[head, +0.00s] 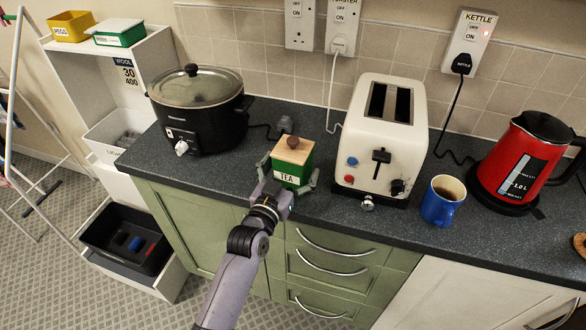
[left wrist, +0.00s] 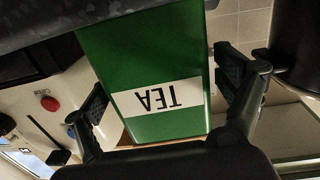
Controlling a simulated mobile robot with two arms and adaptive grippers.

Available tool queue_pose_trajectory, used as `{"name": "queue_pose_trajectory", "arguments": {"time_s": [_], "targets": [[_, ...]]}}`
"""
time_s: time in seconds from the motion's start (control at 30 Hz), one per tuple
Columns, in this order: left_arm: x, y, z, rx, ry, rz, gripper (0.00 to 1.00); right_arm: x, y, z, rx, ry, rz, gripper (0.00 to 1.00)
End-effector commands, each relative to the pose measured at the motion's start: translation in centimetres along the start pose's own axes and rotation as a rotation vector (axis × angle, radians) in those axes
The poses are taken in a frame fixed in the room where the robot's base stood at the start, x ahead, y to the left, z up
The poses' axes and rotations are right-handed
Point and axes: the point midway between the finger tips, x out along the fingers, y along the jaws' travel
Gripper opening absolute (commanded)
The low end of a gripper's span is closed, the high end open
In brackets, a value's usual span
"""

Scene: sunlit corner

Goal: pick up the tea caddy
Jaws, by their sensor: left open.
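The tea caddy (head: 293,166) is a green box with a wooden lid, a dark knob and a white TEA label. It stands upright on the dark worktop, left of the toaster. My left gripper (head: 289,173) reaches it from the front, one finger on each side, and is open. In the left wrist view the caddy (left wrist: 150,65) appears upside down between the two fingers (left wrist: 168,92), with a narrow gap beside the finger at right. My right gripper is not in view.
A white toaster (head: 376,140) stands close to the caddy's right. A black slow cooker (head: 205,118) is at left. A blue mug (head: 440,203) and red kettle (head: 518,160) stand further right.

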Motion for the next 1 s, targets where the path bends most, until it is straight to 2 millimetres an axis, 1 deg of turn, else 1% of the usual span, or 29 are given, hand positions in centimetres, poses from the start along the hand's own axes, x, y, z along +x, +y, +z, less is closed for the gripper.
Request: {"name": "queue_pose_trajectory", "arguments": {"time_s": [0.03, 0.13, 0.37, 0.7, 1.0], "targets": [[0.56, -0.01, -0.03, -0.001, -0.001, 0.0, 0.9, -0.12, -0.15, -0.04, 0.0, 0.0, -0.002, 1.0], [1.1, -0.04, 0.02, 0.0, 0.0, -0.001, 0.9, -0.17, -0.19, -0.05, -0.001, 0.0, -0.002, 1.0], [1.19, -0.04, 0.08, 0.0, 0.0, -0.001, 0.9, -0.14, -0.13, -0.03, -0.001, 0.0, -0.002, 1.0], [1.16, -0.03, 0.1, 0.001, -0.001, -0.001, 0.68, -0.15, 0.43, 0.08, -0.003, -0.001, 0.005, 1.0], [1.15, -0.04, 0.09, 0.001, -0.001, -0.001, 0.48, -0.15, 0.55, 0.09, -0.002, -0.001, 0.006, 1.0]]}}
